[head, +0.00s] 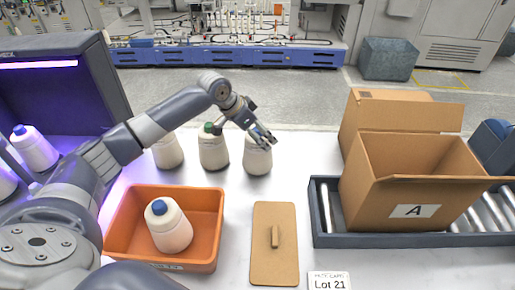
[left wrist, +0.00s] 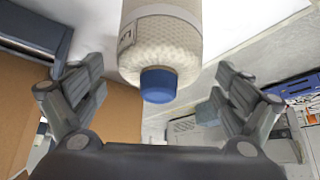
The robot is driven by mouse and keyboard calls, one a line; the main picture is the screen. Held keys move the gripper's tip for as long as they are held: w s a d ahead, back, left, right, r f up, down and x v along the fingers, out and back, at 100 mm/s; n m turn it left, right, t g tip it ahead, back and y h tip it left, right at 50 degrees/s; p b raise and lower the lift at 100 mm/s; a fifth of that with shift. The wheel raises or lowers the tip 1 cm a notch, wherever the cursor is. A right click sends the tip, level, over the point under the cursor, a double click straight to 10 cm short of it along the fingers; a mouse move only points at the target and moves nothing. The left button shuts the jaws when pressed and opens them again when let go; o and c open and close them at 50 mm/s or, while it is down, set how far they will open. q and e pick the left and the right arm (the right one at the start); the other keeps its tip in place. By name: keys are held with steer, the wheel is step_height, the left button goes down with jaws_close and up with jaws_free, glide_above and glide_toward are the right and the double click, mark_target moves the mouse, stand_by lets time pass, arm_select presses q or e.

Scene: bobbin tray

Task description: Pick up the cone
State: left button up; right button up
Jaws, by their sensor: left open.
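Three cream cones stand in a row on the white table in the head view: a left one (head: 167,152), a middle one with a green tip (head: 213,153) and a right one (head: 257,160). My left gripper (head: 263,137) is at the top of the right cone and hides its tip there. In the left wrist view, a cone with a blue tip (left wrist: 158,85) is between the spread fingers of my left gripper (left wrist: 158,92), with gaps on both sides. Another blue-tipped cone (head: 170,229) sits in the orange tray (head: 209,258). My right gripper is out of view.
A tan board with a handle (head: 274,268) lies right of the tray, near a Lot 21 card (head: 329,281). An open cardboard box marked A (head: 400,180) stands on a roller conveyor (head: 328,228). A purple-lit cabinet (head: 60,85) with cones is at left.

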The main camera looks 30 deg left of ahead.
arm_select(q)
steer(key=shift+x, duration=1.45)
steer(key=shift+d, duration=0.1)
steer(key=c, duration=1.8)
step_height(320, 180, up, 10)
steer(key=shift+w+r+b, duration=0.1)
steer(key=shift+b, duration=0.8)
steer(key=shift+c, duration=0.2)
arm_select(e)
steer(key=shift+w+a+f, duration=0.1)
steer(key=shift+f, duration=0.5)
